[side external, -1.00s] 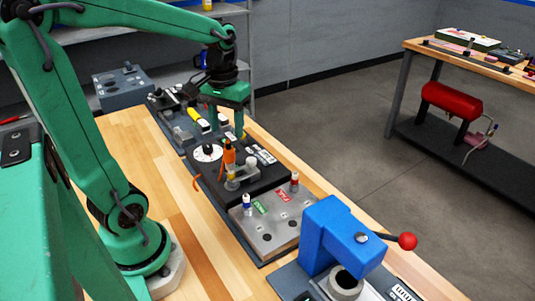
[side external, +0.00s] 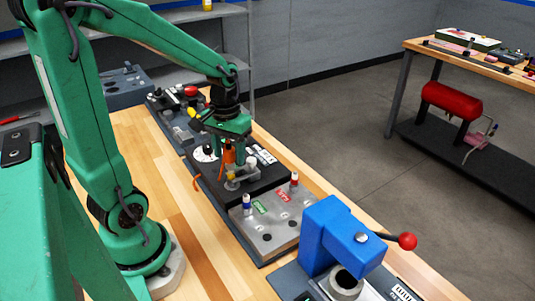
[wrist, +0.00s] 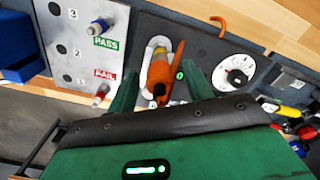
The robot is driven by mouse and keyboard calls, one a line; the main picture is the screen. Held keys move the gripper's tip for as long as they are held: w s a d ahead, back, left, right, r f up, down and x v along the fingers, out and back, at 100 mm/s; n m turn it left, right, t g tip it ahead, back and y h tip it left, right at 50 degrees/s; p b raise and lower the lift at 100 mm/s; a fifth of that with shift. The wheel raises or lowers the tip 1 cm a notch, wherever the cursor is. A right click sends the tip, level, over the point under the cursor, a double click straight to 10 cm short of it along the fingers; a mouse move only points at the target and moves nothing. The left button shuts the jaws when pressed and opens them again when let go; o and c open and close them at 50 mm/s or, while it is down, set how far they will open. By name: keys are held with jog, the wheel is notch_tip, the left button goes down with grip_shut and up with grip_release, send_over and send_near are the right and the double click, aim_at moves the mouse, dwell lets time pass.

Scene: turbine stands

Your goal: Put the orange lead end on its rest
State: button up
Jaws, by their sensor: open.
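The orange lead end (side external: 229,156) stands on the black tester in the side view, beside a pale grey fitting (side external: 240,178). In the wrist view the orange lead end (wrist: 160,74) lies between the two green fingers of my gripper (wrist: 160,88), with a pale rounded fitting (wrist: 156,43) around its far end. My gripper (side external: 232,150) is open, close above and around the lead end. There is a visible gap on the left finger's side. I cannot tell whether either finger touches it. The gripper partly hides the lead end's upper part, and I cannot tell which part is its rest.
A white dial (wrist: 235,72) sits beside the lead end. A grey plate (side external: 270,222) with PASS and FAIL labels and blue and red plugs lies nearer the camera. A blue press (side external: 335,235) with a red-knobbed lever stands in front. Bare wooden table (side external: 160,165) lies left.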

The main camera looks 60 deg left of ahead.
aim_at(229, 148)
dwell(0.5)
grip_shut()
jog(key=shift+r, duration=0.7)
dwell(0.5)
jog(key=shift+r, duration=0.8)
jog(key=s+a+f, duration=0.1)
jog(key=a, duration=0.7)
jog(key=shift+s+f, duration=0.15)
jog(key=shift+f, duration=0.25)
